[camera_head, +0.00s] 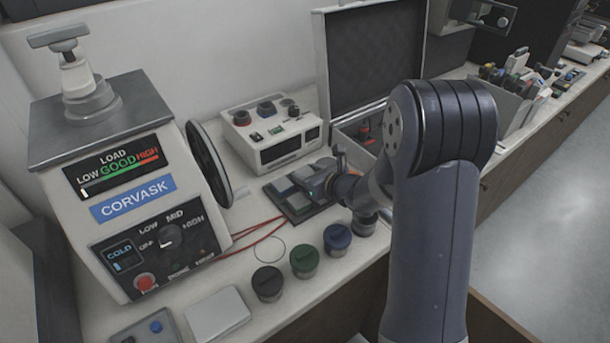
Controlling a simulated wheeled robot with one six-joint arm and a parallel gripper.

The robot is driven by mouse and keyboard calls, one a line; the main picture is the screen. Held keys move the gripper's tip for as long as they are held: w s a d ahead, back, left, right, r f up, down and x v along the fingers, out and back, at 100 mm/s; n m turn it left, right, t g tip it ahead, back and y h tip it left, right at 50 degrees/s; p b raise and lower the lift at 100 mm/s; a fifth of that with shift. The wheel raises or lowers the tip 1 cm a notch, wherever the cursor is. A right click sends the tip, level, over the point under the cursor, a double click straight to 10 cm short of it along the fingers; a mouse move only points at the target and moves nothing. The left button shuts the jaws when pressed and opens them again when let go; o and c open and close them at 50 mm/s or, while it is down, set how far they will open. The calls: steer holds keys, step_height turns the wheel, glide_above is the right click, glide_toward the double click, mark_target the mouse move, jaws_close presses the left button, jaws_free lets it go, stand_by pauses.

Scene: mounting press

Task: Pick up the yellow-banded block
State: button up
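I cannot make out a yellow-banded block in the head view. A dark tray (297,215) with grey-green square pieces lies on the bench in front of the white instrument. My gripper (324,182) is over the right part of this tray, close above it, and hides some of it. The gripper is small and dark here, so I cannot tell whether its fingers are open or shut, or whether they hold anything.
The Corvask press (137,205) stands at the left. A white instrument (273,137) with knobs is behind the tray. Black (268,283), green (304,261) and blue (337,238) lidded jars stand in front. An open case (368,60) is at the back. Red cables (258,232) cross the bench.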

steer(key=c, duration=0.9)
steer(key=shift+r, duration=0.2)
